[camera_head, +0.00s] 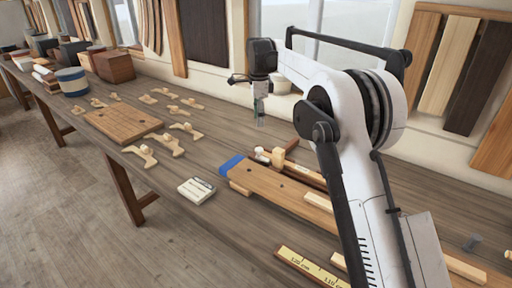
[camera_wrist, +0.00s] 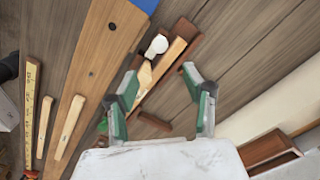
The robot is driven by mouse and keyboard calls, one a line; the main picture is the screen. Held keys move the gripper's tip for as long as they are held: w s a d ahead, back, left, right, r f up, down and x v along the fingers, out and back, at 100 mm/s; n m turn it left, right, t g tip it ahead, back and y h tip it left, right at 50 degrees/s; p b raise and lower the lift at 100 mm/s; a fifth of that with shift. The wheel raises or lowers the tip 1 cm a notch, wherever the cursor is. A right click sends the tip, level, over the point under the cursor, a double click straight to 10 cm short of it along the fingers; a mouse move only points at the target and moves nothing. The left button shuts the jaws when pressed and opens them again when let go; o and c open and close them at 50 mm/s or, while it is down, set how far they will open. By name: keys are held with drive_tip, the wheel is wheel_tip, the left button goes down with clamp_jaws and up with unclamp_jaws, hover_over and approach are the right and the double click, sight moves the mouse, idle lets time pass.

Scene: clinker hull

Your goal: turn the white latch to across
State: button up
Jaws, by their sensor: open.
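A small white rounded piece, which looks like the white latch (camera_wrist: 157,45), sits by a narrow dark-brown wooden fixture (camera_wrist: 182,30) in the wrist view. A pale wooden piece (camera_wrist: 145,75) lies just below it. In the head view the white piece (camera_head: 260,151) is small, near the blue end of a plank, and its exact turn is hard to tell. My gripper (camera_wrist: 160,80) is open and empty, its green-padded fingers spread over the fixture. In the head view my gripper (camera_head: 260,112) hangs above the bench, apart from the white piece.
A long plank with a blue end (camera_head: 232,164) lies beside the fixture. A labelled white box (camera_head: 197,190) and a yellow ruler (camera_head: 310,268) lie nearer the front. Several wooden clamps and a board (camera_head: 122,122) are at left. A window wall stands behind.

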sight(259, 149)
wheel_tip(259, 149, down, 13)
drive_tip(key=shift+d+f+p, duration=0.1)
drive_tip(key=shift+f+p, duration=0.1)
drive_tip(key=shift+p, duration=0.25)
drive_tip(key=shift+c, duration=0.2)
clamp_jaws()
